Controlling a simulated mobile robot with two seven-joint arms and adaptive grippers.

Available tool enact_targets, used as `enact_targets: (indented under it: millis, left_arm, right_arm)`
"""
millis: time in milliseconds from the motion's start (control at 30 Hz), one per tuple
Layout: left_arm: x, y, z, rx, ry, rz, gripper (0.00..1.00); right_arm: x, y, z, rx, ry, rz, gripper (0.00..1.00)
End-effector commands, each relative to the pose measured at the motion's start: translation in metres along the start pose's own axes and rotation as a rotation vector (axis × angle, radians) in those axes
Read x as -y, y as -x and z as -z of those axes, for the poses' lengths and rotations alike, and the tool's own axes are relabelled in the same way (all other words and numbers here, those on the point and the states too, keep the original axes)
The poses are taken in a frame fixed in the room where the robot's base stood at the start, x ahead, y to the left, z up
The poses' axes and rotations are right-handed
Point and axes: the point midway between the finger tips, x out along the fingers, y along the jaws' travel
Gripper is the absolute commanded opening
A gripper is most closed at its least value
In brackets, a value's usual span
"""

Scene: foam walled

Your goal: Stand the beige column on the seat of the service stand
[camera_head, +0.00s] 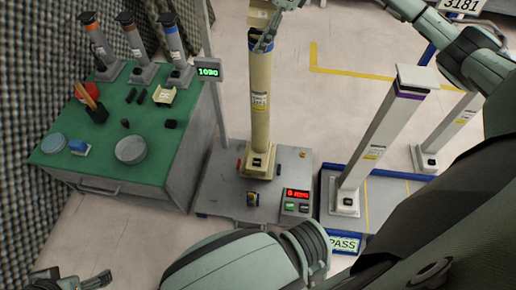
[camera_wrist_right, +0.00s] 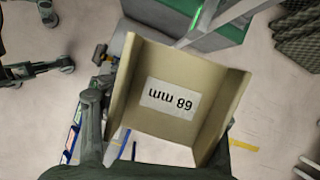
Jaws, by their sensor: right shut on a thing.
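The beige column (camera_head: 260,95) is upright over the service stand (camera_head: 225,195), its square foot around the middle of the stand's top. I cannot tell whether the foot touches the seat or hangs just above it; the seat itself is hidden behind the foot. My right gripper (camera_head: 264,43) is shut on the column near its upper end. In the right wrist view, the column's beige channel-shaped head (camera_wrist_right: 150,115) shows close up, with a label reading 68 mm upside down. My left gripper (camera_head: 88,281) is at the lower left edge, partly cut off, far from the column.
A green-topped cabinet (camera_head: 75,165) at left carries several banded columns and small items. A pole with a 1080 display (camera_head: 207,71) rises beside the stand. A red-lit control box (camera_head: 297,200) sits on the stand. A purple-banded column (camera_head: 380,140) stands on the PASS pallet at right.

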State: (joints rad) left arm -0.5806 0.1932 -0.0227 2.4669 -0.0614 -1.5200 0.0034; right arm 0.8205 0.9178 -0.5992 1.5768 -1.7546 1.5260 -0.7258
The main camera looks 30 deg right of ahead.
Motion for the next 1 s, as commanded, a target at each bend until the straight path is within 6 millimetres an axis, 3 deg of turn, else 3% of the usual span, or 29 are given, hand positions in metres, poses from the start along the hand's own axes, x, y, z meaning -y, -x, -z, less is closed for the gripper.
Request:
enact_targets:
  millis: [233, 500, 1000]
  left_arm:
    - [-0.001, 0.004, 0.003, -0.014, -0.001, -0.001, 0.82]
    - [-0.002, 0.003, 0.007, -0.032, -0.003, -0.004, 0.82]
    - [-0.004, 0.003, 0.011, -0.049, -0.004, -0.007, 0.82]
  right_arm:
    - [0.001, -0.002, 0.000, 0.010, 0.005, 0.001, 0.00]
    - [-0.001, -0.039, 0.018, 0.009, 0.004, 0.000, 0.00]
    - [-0.003, -0.079, 0.036, 0.009, 0.003, 0.000, 0.00]
